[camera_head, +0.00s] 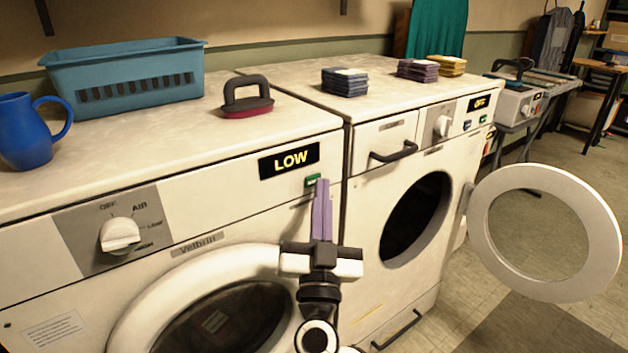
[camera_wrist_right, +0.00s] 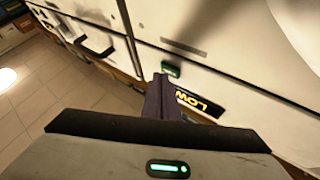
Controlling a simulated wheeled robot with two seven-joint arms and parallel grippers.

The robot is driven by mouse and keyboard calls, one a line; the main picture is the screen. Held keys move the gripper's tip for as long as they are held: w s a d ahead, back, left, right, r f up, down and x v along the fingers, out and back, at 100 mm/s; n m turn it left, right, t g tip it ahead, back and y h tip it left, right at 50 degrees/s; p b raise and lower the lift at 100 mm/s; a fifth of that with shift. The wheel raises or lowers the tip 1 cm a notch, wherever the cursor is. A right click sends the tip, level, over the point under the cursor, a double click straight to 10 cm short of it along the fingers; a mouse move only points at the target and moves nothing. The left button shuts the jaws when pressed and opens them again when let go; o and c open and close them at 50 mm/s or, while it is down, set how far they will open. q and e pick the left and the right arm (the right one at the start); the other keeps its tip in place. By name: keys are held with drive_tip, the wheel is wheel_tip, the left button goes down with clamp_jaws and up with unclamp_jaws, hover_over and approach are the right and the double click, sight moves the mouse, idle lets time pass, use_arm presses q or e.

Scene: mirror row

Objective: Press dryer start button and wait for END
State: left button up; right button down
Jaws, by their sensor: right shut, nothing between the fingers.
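The left machine, a white dryer (camera_head: 240,205), has a shut round door and a black display (camera_head: 289,160) reading LOW. A small green start button (camera_head: 312,180) sits just below the display's right end; it also shows in the right wrist view (camera_wrist_right: 171,70). The dial (camera_head: 120,234) is on the left of the panel. My right gripper (camera_head: 321,184) is shut and empty, its purple fingers pointing up at the panel with the tips right by the button. In the right wrist view the fingertips (camera_wrist_right: 161,78) are beside the button; I cannot tell whether they touch. My left gripper is not in view.
A second white machine (camera_head: 365,215) stands to the right, its round door (camera_head: 545,232) swung open and its display reading OFF. On top are a blue jug (camera_head: 25,130), a teal basket (camera_head: 130,75), a brush-like iron (camera_head: 247,98) and folded cloth stacks (camera_head: 344,82).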

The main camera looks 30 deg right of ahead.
drive_tip(key=shift+w, duration=0.35)
idle(0.6)
drive_tip(key=shift+s+p, duration=0.75)
drive_tip(key=shift+s, duration=0.05)
drive_tip(key=shift+s, duration=0.1)
drive_tip(key=s, duration=0.1)
drive_tip(key=s+p, duration=0.1)
drive_tip(key=s, duration=0.1)
drive_tip(key=s+p, duration=0.1)
drive_tip(key=shift+s+d, duration=0.25)
drive_tip(key=shift+s, duration=0.15)
